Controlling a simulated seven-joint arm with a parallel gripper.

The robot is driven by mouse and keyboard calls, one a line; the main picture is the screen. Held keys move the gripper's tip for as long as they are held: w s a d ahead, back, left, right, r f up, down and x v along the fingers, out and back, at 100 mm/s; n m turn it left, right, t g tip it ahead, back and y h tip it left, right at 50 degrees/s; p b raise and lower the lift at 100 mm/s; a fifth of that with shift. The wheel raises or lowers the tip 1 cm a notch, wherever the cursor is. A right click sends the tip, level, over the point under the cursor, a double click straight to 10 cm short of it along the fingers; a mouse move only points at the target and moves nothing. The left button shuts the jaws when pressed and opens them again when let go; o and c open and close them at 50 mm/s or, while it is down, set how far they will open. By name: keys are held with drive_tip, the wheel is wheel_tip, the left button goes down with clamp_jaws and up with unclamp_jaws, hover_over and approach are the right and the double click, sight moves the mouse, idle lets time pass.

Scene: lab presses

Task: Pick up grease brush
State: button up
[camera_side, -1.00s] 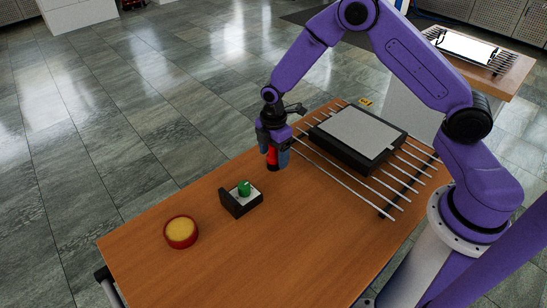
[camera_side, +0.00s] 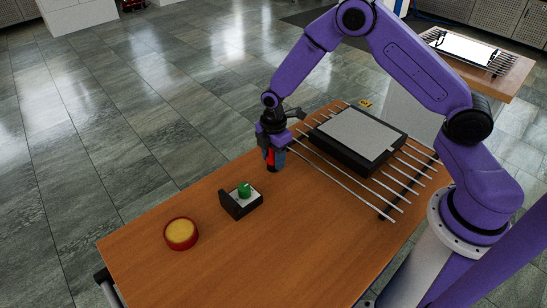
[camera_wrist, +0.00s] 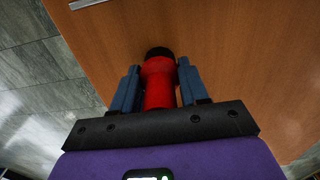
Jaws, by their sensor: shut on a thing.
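The grease brush (camera_wrist: 159,82) is red with a black end and stands upright between the two blue-grey fingers of my gripper (camera_wrist: 158,78) in the wrist view. In the side view, the brush (camera_side: 271,158) shows as a red strip, partly hidden by the fingers of my gripper (camera_side: 272,156). My gripper points down and is shut on the brush. The brush's lower end is at or very near the wooden table top (camera_side: 285,230); I cannot tell if it touches.
A black block with a green button (camera_side: 244,190) and a red round dish with a yellow fill (camera_side: 181,233) stand at the front left. A black press plate with a grey top (camera_side: 358,137) lies on metal rods (camera_side: 350,182) at the right. The table's front middle is clear.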

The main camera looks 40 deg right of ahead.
drive_tip(key=shift+r, duration=0.35)
wheel_tip(320, 180, up, 2)
drive_tip(key=shift+r, duration=0.15)
drive_tip(key=s+d+r, duration=0.2)
drive_tip(key=s+r, duration=0.7)
drive_tip(key=s, duration=0.4)
drive_tip(key=shift+s+d+r, duration=0.15)
drive_tip(key=shift+s+r, duration=0.2)
drive_tip(key=shift+s, duration=0.05)
drive_tip(key=w+d+m, duration=0.2)
drive_tip(key=m, duration=0.7)
drive_tip(key=w+d+f+m, duration=0.1)
drive_tip(key=d+m, duration=0.2)
drive_tip(key=m, duration=0.6)
drive_tip(key=shift+w+d+f, duration=0.3)
drive_tip(key=shift+w+d, duration=0.05)
drive_tip(key=shift+w, duration=0.05)
